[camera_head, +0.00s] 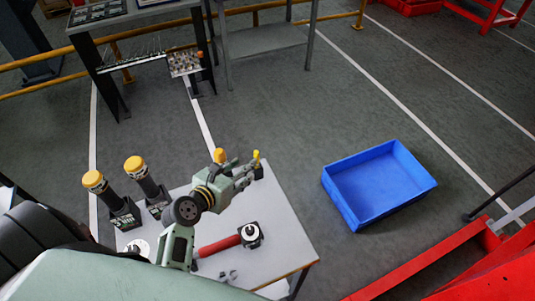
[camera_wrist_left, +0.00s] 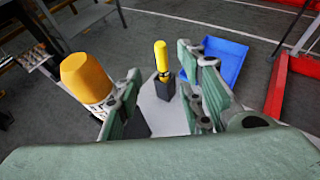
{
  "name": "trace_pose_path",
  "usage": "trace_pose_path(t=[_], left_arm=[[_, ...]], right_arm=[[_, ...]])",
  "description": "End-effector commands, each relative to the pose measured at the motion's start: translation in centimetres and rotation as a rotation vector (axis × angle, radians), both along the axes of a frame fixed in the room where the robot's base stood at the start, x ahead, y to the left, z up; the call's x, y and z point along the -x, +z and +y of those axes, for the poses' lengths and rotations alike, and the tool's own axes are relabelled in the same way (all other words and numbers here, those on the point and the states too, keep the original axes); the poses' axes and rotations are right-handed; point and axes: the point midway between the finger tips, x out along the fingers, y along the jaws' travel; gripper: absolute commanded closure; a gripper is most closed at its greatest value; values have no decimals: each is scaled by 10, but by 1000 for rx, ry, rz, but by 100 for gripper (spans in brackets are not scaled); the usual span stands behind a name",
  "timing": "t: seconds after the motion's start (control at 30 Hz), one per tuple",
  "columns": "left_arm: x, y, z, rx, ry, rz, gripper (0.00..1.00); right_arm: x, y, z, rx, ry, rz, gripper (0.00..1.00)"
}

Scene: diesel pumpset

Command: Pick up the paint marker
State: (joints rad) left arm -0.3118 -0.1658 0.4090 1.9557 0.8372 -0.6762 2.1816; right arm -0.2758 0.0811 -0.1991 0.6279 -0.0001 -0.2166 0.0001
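The paint marker (camera_wrist_left: 161,58) is yellow with a dark band and stands upright in a small black holder (camera_wrist_left: 165,86) on the white-topped table. In the head view the marker's yellow top (camera_head: 256,155) shows just past my left gripper (camera_head: 246,173). My left gripper also shows in the wrist view (camera_wrist_left: 160,84), with its fingers spread wide and nothing between the pads. The marker appears in the gap between the fingers, farther off; contact is not visible. My right gripper is in neither view.
A yellow-capped container (camera_wrist_left: 87,78) stands close outside the left finger. A blue bin (camera_head: 347,205) lies on the floor to the right.

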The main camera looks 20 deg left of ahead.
Motion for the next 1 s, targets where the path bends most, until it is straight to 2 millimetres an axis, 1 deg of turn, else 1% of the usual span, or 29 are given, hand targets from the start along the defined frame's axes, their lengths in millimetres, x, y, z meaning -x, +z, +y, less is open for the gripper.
trace_pose_path(t=[0.07,0.13,0.3,0.4,0.57,0.7,0.83,1.0], left_arm=[[-1,-1,0,0,0,1,64],[-5,-2,0,0,0,0,64],[-23,-9,-3,-1,-1,0,64],[-32,-14,-5,-1,-1,1,64],[-52,-23,-9,-2,-2,1,64],[-66,-31,-10,-1,0,1,64],[-70,-33,-10,-1,1,1,64],[-70,-33,-10,-1,1,1,64]], right_arm=[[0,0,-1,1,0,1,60],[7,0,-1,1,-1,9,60],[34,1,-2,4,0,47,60],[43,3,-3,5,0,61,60],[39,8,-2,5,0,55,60],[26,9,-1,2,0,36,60],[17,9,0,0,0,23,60],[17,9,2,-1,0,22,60]])
